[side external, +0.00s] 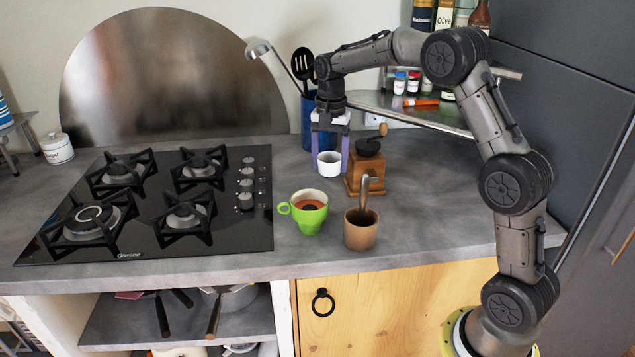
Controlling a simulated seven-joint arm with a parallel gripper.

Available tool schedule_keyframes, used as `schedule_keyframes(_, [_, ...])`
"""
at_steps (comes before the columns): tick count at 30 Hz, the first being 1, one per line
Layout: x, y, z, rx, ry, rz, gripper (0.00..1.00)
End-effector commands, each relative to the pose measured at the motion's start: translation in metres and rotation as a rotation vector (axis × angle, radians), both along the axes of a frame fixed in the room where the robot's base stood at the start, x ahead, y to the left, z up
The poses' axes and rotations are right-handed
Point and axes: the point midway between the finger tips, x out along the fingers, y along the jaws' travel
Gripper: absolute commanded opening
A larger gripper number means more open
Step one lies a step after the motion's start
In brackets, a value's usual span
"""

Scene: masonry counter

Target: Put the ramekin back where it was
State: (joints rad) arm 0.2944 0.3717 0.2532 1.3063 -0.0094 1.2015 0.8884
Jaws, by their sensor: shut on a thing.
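The ramekin is a small white cup (329,165) in the side external view, on or just above the grey counter behind the green mug. I cannot tell whether its base touches the counter. My gripper (330,154) points straight down over it, with one purple finger on each side. It is shut on the ramekin, which looks upright.
A wooden coffee grinder (364,172) stands close on the right. A blue utensil holder (308,122) is behind. A green mug (308,211) and a brown cup (360,229) stand in front. The black cooktop (225,235) lies left. Counter at the front right is clear.

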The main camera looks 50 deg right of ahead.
Motion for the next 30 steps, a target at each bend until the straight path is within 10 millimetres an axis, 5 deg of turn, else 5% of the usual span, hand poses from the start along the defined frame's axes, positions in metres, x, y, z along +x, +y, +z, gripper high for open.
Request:
schedule_keyframes(10, [0.041,-0.012,-0.050,0.000,0.000,0.001,0.00])
schedule_keyframes(24, [0.049,-0.015,-0.090,0.000,0.000,0.001,0.00])
schedule_keyframes(30, [0.049,-0.015,-0.090,-0.001,-0.001,0.001,0.00])
